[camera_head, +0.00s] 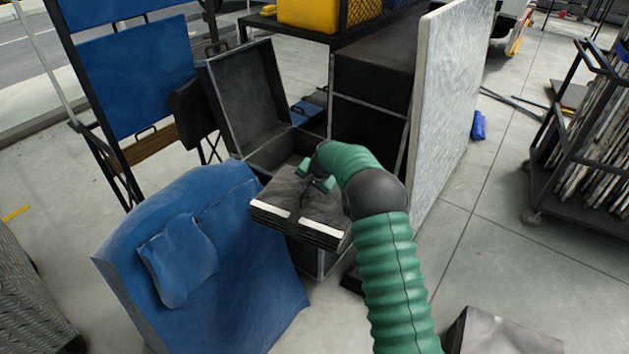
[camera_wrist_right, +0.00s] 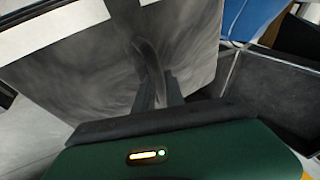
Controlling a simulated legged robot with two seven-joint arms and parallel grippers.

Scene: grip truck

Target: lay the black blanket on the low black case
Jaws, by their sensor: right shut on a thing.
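The black blanket (camera_head: 294,190) is a folded dark grey stack with white stripes along its near edge. It fills much of the right wrist view (camera_wrist_right: 75,70). My right gripper (camera_head: 317,178) is shut on a pinched fold of it; the pinch also shows in the wrist view (camera_wrist_right: 155,85). The blanket is level, above and in front of an open black case (camera_head: 243,90) with metal edges, and hides part of it. I cannot tell whether they touch. A low dark case with a grey top (camera_head: 505,335) is cut off at the bottom edge. My left gripper is not in view.
A blue moving pad (camera_head: 235,265) stands left of the blanket. A tall pale board (camera_head: 450,105) and a black cabinet (camera_head: 370,90) stand behind my right arm. A cart of panels (camera_head: 600,150) is at the right.

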